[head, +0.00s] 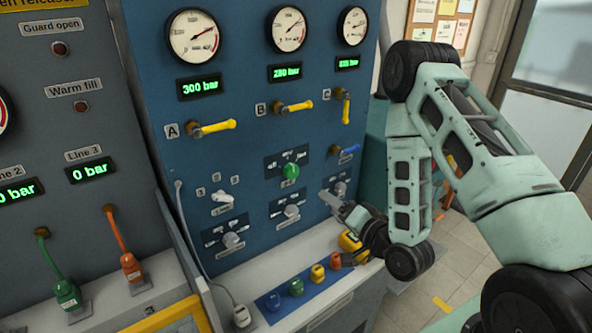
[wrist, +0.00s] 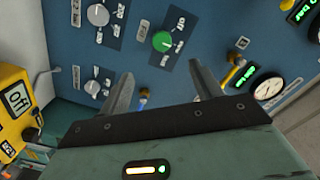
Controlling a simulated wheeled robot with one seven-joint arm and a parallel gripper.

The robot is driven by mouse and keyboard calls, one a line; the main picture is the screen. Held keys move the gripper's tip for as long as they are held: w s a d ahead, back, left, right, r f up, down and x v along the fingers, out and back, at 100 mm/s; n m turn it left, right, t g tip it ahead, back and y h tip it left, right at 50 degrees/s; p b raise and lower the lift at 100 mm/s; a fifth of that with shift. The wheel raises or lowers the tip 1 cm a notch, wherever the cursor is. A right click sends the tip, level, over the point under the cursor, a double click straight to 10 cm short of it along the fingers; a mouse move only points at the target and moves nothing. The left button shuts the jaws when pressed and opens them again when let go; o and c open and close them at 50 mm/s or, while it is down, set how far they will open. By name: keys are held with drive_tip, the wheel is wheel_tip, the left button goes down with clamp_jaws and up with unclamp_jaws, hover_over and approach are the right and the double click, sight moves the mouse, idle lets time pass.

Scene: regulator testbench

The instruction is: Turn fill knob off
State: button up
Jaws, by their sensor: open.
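The blue panel carries a green knob (head: 291,172) on a dark label plate, also in the wrist view (wrist: 162,41). Grey knobs sit below it: one at lower left (head: 231,239), one in the middle (head: 291,211), and one at right (head: 340,188) close to my gripper. Two grey knobs, one upper (wrist: 98,15) and one lower (wrist: 92,87), show in the wrist view.
Yellow valve levers (head: 213,128) and a blue lever (head: 348,151) project from the panel. A yellow device (wrist: 14,105) stands near my wrist. Several coloured fittings (head: 296,287) line the bench ledge (head: 338,291). A cable (head: 192,240) hangs at the panel's left side.

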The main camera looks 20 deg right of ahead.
drive_tip(key=b, duration=0.2)
approach(295, 172)
drive_tip(key=shift+m+h, duration=0.3)
drive_tip(key=w, duration=0.2)
drive_tip(key=w+a, duration=0.1)
drive_tip(key=w, duration=0.2)
drive_tip(key=w+a, duration=0.1)
drive_tip(key=w, duration=0.2)
drive_tip(key=shift+w+a+f, duration=0.15)
drive_tip(key=shift+w, duration=0.35)
drive_tip(key=c, duration=1)
